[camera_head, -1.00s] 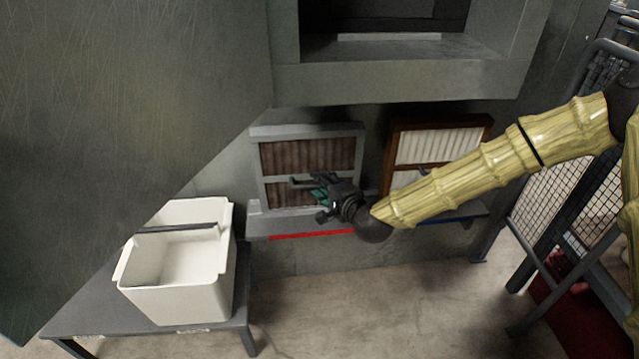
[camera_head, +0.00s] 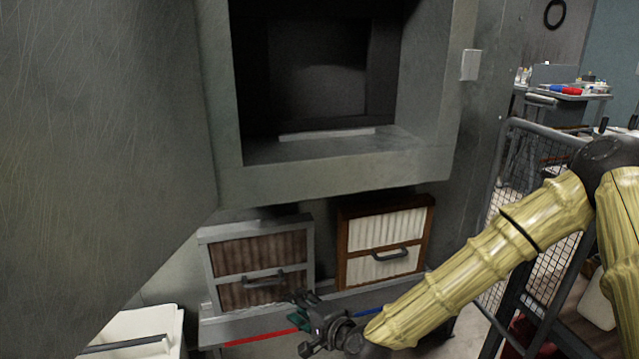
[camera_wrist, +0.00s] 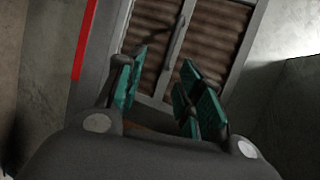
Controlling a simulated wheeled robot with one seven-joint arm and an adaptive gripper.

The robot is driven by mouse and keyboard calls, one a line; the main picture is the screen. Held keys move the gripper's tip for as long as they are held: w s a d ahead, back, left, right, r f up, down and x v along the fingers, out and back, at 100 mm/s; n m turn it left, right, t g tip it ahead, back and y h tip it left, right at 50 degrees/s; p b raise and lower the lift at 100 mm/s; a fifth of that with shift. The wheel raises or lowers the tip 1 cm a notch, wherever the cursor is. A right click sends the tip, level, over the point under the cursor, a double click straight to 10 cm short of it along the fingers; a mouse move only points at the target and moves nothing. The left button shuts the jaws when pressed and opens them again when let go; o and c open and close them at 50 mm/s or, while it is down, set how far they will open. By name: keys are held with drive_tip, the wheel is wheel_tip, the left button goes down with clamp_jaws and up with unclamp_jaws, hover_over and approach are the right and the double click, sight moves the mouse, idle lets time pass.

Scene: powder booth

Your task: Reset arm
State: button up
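My gripper (camera_head: 302,312) is at the lower middle of the head view, in front of the ledge below the two filters. In the wrist view my gripper (camera_wrist: 155,95) shows its teal finger pads apart with nothing between them. The grey-framed filter with brown pleats (camera_head: 234,256) stands on the ledge just beyond it, its dark handle clear of my fingers. The wrist view also shows this filter (camera_wrist: 205,45) ahead of the pads. My yellow arm reaches in from the right.
A wooden-framed filter with white pleats (camera_head: 380,231) stands to the right on the ledge (camera_head: 215,328), which has red and blue strips. Above is an open booth recess (camera_head: 317,95). A white bin (camera_head: 135,325) is at lower left. A mesh barrier (camera_head: 490,290) stands right.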

drive_tip(key=s+d+f+n+g+h, duration=0.25)
drive_tip(key=s+f, duration=0.45)
drive_tip(key=f, duration=0.5)
drive_tip(key=s+d+f+n+g+h, duration=0.3)
drive_tip(key=s+d+f, duration=0.65)
drive_tip(key=s, duration=0.25)
drive_tip(key=s+d+f+n+g+h, duration=0.2)
drive_tip(key=s+d+f+n+g, duration=0.15)
drive_tip(key=s+d+f, duration=0.65)
drive_tip(key=s+d+r+n+g+h+p, duration=0.1)
drive_tip(key=s+d+g+h, duration=0.1)
drive_tip(key=s+d, duration=0.5)
wheel_tip(320, 180, up, 20)
drive_tip(key=p, duration=1.9)
drive_tip(key=shift+f, duration=0.1)
